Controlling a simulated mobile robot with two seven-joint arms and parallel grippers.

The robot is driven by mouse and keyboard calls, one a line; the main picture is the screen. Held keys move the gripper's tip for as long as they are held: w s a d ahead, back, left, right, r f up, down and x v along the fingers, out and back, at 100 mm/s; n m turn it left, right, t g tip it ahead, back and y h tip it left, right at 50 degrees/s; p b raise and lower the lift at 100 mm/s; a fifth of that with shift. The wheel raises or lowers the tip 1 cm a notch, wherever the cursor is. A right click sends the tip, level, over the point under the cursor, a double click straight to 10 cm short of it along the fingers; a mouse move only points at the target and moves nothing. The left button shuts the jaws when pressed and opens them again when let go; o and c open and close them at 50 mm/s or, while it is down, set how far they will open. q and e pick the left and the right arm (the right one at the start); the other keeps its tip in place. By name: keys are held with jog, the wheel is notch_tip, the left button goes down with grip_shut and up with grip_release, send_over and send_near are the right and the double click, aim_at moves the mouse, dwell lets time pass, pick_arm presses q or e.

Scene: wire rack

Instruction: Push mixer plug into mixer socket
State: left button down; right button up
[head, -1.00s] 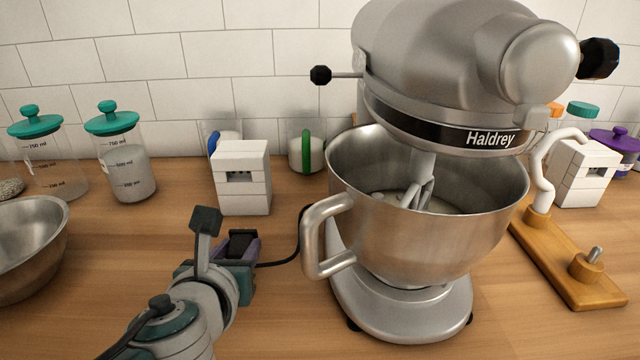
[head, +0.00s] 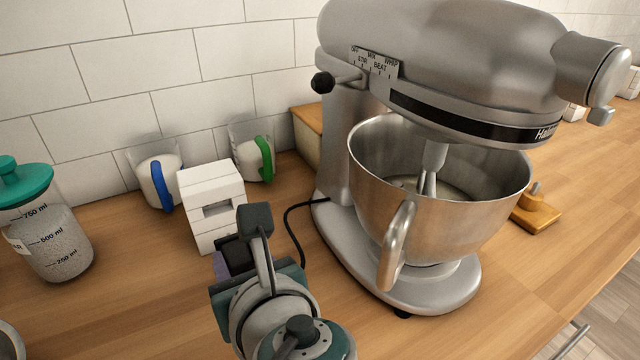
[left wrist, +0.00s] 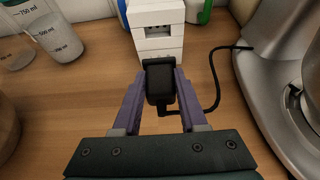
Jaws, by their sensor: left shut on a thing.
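The mixer socket is in a white block (head: 200,183) standing on the counter, with a dark recess in its front. The block also shows at the top of the left wrist view (left wrist: 158,42). The black mixer plug (left wrist: 159,80) is between the purple fingers of my left gripper (left wrist: 158,90), which is shut on it. In the head view, my left gripper (head: 233,258) is just in front of the block, and my wrist partly hides the plug. The plug looks close before the block's lower front; I cannot tell whether they touch. My right gripper is not in view.
The silver mixer (head: 340,215) with its steel bowl (head: 450,205) stands right of my gripper. A black cord (left wrist: 216,82) runs from the plug towards it. Mugs with blue (head: 160,185) and green (head: 264,158) handles stand behind the block. A teal-lidded jar (head: 55,245) is at left.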

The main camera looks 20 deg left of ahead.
aim_at(228, 232)
pick_arm(q)
jog(key=shift+w+a+b, duration=0.65)
jog(key=shift+w+a, duration=0.9)
jog(key=shift+a, duration=0.3)
jog(key=c, duration=1.1)
grip_release()
jog(key=shift+d, duration=0.1)
grip_shut()
jog(key=shift+w+a+r+p, duration=0.15)
jog(key=shift+a+p, duration=0.1)
jog(key=shift+p, duration=0.3)
jog(key=shift+w+a, duration=0.75)
jog(key=shift+a, duration=0.15)
dwell(0.9)
jog(key=shift+f, duration=0.25)
dwell(0.6)
